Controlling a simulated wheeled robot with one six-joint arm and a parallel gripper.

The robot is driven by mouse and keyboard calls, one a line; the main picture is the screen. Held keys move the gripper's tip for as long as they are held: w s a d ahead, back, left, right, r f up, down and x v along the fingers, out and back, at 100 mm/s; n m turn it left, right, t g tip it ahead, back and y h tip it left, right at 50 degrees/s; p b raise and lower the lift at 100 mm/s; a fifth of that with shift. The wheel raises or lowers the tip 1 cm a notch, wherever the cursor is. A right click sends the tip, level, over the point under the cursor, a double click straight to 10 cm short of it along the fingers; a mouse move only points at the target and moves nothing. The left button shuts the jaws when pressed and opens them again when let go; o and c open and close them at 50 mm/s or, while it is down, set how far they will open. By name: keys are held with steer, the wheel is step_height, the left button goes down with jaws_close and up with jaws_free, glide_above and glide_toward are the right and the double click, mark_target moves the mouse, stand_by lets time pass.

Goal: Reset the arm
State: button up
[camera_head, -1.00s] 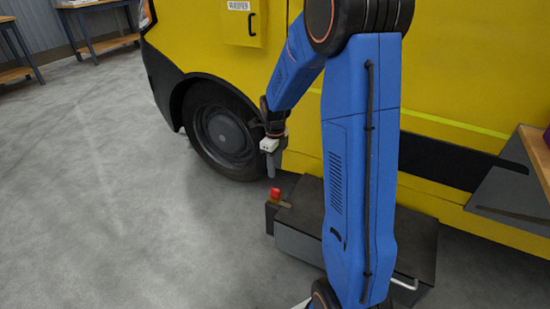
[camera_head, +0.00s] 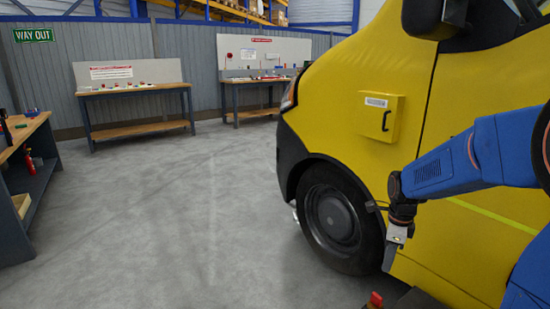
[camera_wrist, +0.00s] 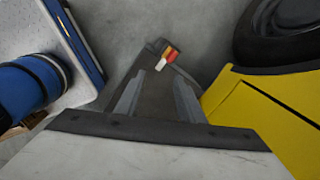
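My blue arm (camera_head: 455,165) reaches in from the right of the head view, bent at the elbow. My gripper (camera_head: 389,262) hangs pointing down beside the van's front wheel, with nothing seen in it. In the wrist view my gripper (camera_wrist: 158,98) shows two grey fingers standing apart with a clear gap between them. Below them lies the dark top of my own base, with a red and yellow part at its corner.
A yellow van (camera_head: 455,235) with a dark front wheel (camera_head: 335,215) stands close behind the arm. Workbenches (camera_head: 135,90) (camera_head: 250,110) line the back wall and a shelf bench (camera_head: 25,130) stands at left. The grey floor (camera_head: 170,220) between is clear.

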steer(key=s+a+r+n+t, duration=0.1)
steer(key=s+a+r+n, duration=0.1)
steer(key=s+n, duration=0.6)
steer(key=s+a+r+n+t, duration=0.1)
steer(key=s+a+r+n, duration=0.1)
steer(key=s+r+n, duration=0.2)
steer(key=s+a+r+n+t, duration=0.1)
steer(key=s+a+r+n, duration=0.1)
steer(key=s+n, duration=0.9)
steer(key=s+r, duration=0.1)
steer(key=s, duration=0.2)
steer(key=shift+a+n+t, duration=0.3)
steer(key=shift+t, duration=0.1)
